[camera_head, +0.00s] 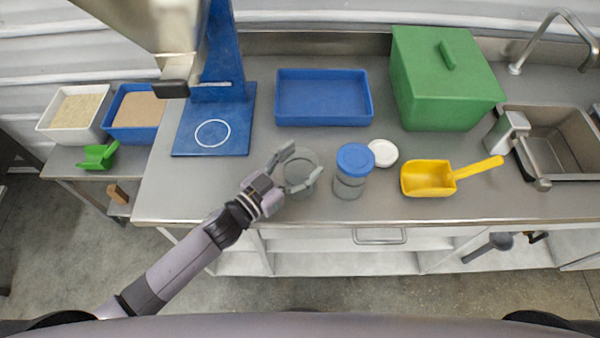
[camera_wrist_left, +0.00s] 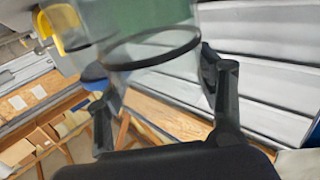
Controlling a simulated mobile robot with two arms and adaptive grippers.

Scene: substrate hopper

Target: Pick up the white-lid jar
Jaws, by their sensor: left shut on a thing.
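A clear, lidless jar (camera_head: 302,165) is held at the front of the steel counter, left of a blue-lid jar (camera_head: 355,163). My left gripper (camera_head: 297,172) is shut around its sides. In the left wrist view the see-through jar (camera_wrist_left: 150,55) sits between the two dark fingers, with a dark ring around it. I cannot tell whether its base touches the counter. A round white lid (camera_head: 383,153) lies flat, apart from the held jar, at the right of the blue-lid jar. My right gripper is out of view.
A yellow scoop (camera_head: 428,178) lies at the right, before a green lidded box (camera_head: 440,85). A blue tray (camera_head: 323,97) is behind the jars. A blue stand (camera_head: 213,120) with a white circle is at the left. A sink (camera_head: 560,150) is far right.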

